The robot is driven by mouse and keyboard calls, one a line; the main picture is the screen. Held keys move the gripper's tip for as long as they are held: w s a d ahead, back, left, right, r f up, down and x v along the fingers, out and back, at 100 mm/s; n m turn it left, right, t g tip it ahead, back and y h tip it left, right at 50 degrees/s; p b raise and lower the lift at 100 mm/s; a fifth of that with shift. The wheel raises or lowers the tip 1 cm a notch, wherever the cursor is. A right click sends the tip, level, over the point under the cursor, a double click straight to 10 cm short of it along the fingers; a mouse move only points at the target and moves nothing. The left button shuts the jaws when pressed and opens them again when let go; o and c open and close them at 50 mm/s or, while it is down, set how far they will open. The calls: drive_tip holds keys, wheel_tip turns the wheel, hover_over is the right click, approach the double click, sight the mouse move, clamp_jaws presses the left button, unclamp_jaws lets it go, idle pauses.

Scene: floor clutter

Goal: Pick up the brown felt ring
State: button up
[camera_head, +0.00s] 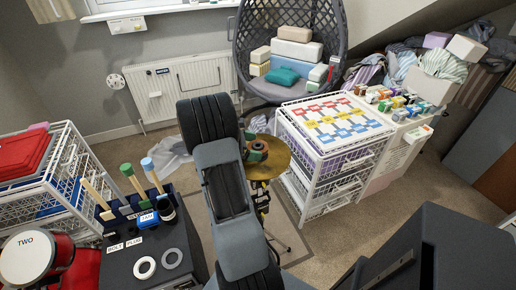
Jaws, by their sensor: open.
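I cannot clearly make out the brown felt ring. A small reddish-brown round thing with green beside it (256,151) lies on a round golden-brown stool top (265,170) in the middle of the head view. It may be the ring, but it is too small and too hidden by my arm to tell. My arm rises from the bottom centre and covers the left part of the stool. My gripper's fingertips do not show in this view.
A black stand (120,262) at the lower left holds wooden-handled tools, a white ring (145,268) and a grey ring (172,258). A white wire drawer unit (318,172) stands right of the stool. Carpet is clear at the lower right of it.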

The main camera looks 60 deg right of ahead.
drive_tip(key=shift+s+d+f, duration=0.1)
drive_tip(key=shift+s+d, duration=0.05)
drive_tip(key=c, duration=0.8)
